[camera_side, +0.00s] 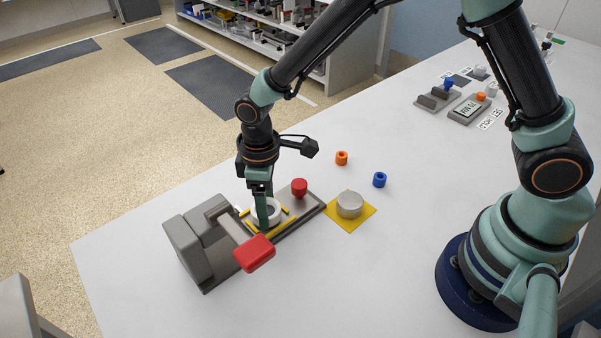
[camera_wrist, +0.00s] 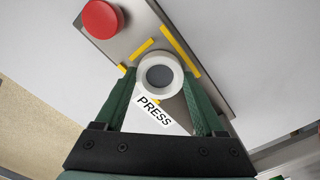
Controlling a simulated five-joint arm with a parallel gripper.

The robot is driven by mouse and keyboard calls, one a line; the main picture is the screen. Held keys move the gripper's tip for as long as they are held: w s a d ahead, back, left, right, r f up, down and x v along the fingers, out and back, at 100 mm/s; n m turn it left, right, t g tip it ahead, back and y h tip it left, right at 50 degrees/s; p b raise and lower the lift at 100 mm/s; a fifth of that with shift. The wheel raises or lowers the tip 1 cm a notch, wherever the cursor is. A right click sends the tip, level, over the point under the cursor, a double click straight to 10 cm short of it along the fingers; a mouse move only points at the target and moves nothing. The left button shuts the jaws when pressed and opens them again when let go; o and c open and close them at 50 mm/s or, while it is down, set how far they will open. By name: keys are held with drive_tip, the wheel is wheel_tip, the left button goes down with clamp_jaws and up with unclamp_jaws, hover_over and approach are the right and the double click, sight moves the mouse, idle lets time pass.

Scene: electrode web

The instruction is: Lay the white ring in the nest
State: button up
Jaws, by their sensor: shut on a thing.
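The white ring (camera_side: 270,211) is at the press station, between the yellow strips that mark the nest (camera_side: 289,222). In the wrist view the ring (camera_wrist: 174,64) has a dark grey centre, and the yellow nest strips (camera_wrist: 181,50) lie beside it on the grey plate. My gripper (camera_side: 264,222) points down at the ring. In the wrist view its two green fingers (camera_wrist: 158,88) reach to either side of the ring and are shut on it. I cannot tell whether the ring touches the plate.
The grey press (camera_side: 187,247) with a red-ended lever (camera_side: 254,253) stands close to my gripper. A red button (camera_side: 299,187) is on the same plate. A grey cylinder (camera_side: 349,204) sits on a yellow square. The front table is clear.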

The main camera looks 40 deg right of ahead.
drive_tip(key=shift+f, duration=0.3)
drive_tip(key=o, duration=1.5)
wheel_tip(320, 180, up, 11)
drive_tip(key=shift+s+d+r+m+t, duration=0.95)
drive_tip(key=shift+s+d+r+m, duration=0.7)
drive_tip(key=shift+d, duration=1.7)
drive_tip(key=shift+s+d+r+m+t, duration=1.1)
drive_tip(key=shift+d+r, duration=0.95)
drive_tip(key=shift+d, duration=1.25)
drive_tip(key=shift+s+d+r+m+t, duration=0.75)
drive_tip(key=shift+s+d+r+m, duration=0.9)
drive_tip(key=shift+d, duration=1.7)
drive_tip(key=shift+w+r, duration=0.15)
drive_tip(key=shift+r, duration=0.1)
